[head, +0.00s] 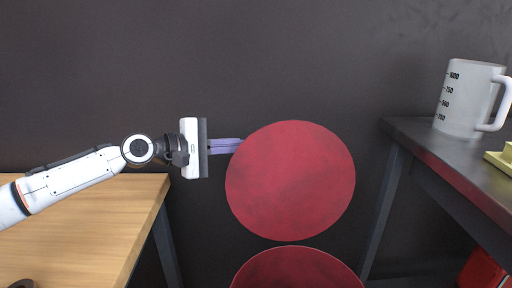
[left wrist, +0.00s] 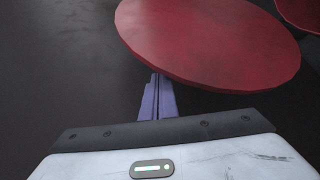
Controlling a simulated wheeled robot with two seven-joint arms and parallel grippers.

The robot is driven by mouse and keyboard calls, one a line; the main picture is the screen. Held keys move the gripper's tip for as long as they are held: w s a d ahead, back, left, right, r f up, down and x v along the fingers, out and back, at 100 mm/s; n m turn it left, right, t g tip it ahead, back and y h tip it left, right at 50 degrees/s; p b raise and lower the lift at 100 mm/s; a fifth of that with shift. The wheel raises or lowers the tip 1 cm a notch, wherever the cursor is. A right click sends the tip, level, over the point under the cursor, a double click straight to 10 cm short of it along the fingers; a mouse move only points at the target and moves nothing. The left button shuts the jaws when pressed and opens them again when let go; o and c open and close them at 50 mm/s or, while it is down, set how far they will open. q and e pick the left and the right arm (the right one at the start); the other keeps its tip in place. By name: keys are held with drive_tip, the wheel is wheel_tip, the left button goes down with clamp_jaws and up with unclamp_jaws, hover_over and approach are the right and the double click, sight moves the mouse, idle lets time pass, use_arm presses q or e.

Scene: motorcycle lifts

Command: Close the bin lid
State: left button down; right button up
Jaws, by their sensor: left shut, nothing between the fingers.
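The bin lid is a round red disc (head: 290,180), standing raised and facing me in the middle of the head view. Below it, a second red round part (head: 297,268), seemingly the bin, is cut off by the bottom edge. My left gripper (head: 241,145) is shut and empty, its purple fingers reaching the lid's upper left edge. In the left wrist view the fingers (left wrist: 157,92) point at the near rim of the lid (left wrist: 210,40); I cannot tell whether they touch. Part of the lower red part (left wrist: 302,12) shows at top right. My right gripper is out of view.
A wooden table (head: 95,225) stands at the left under my arm. A dark bench (head: 455,165) at the right holds a white measuring jug (head: 465,98) and a yellow object (head: 500,158). A red item (head: 485,270) is below it. A dark wall (head: 270,60) is behind.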

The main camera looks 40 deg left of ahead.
use_arm(q)
drive_tip(key=shift+x, duration=2)
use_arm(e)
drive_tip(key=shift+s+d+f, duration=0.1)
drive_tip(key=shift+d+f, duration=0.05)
use_arm(q)
drive_tip(key=shift+d, duration=0.1)
drive_tip(key=shift+r+p, duration=0.15)
drive_tip(key=shift+p, duration=0.25)
